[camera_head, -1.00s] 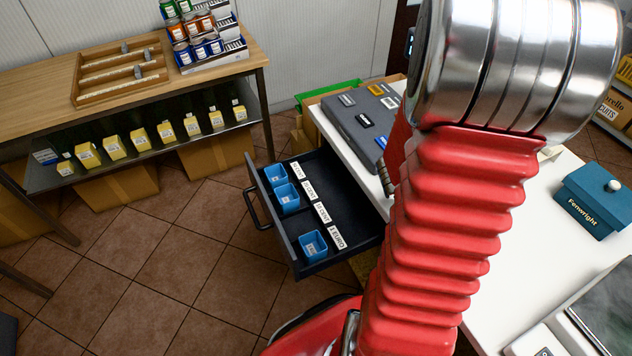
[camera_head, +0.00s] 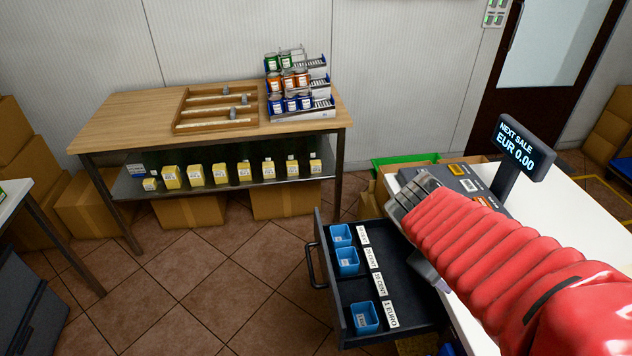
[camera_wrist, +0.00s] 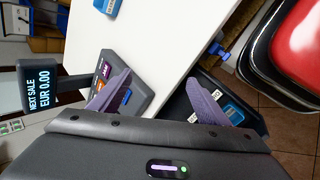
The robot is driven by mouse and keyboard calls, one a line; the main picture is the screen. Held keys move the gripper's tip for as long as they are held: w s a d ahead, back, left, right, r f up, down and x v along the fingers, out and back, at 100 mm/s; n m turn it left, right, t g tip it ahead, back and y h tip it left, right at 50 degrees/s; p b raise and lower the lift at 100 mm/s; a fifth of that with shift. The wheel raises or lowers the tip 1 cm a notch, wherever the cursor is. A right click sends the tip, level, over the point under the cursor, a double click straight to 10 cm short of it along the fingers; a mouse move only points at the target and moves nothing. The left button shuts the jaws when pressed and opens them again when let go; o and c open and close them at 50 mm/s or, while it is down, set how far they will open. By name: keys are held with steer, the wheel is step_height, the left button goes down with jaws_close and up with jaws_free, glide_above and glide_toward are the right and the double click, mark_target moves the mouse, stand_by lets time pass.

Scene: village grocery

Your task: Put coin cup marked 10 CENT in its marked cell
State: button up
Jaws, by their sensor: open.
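An open black cash drawer (camera_head: 405,322) holds three blue coin cups in the head view: a back cup (camera_head: 341,236), a second cup (camera_head: 347,262) and a front cup (camera_head: 366,318). Their markings are too small to read, so I cannot tell which is 10 CENT. White labels stand beside the cells; the front one (camera_head: 391,314) reads 1 EURO. The cell by the third label (camera_head: 380,285), ending in CENT, looks empty. In the wrist view my gripper (camera_wrist: 157,78) is open and empty, its purple fingers spread above the counter edge and drawer. A blue cup (camera_wrist: 232,113) shows beyond the right finger.
The white counter (camera_head: 560,215) carries the register (camera_head: 460,180) and its display (camera_head: 525,147) beside the drawer. A wooden table (camera_head: 130,120) with a sorting tray (camera_head: 215,107) and cans stands behind. A small blue object (camera_wrist: 216,49) shows at the counter edge. Floor left of the drawer is clear.

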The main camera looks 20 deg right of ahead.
steer(key=w+a+r+m+t+y, duration=0.1)
steer(key=a+r+t+y, duration=0.1)
steer(key=a, duration=0.8)
steer(key=w+a+r+m+t+y, duration=0.1)
steer(key=a+r+y, duration=0.3)
steer(key=a, duration=0.7)
steer(key=shift+w+a+m+t+y, duration=0.25)
steer(key=shift+m+t+y, duration=0.4)
steer(key=shift+t, duration=0.25)
steer(key=shift+d+f, duration=0.1)
steer(key=shift+c, duration=0.2)
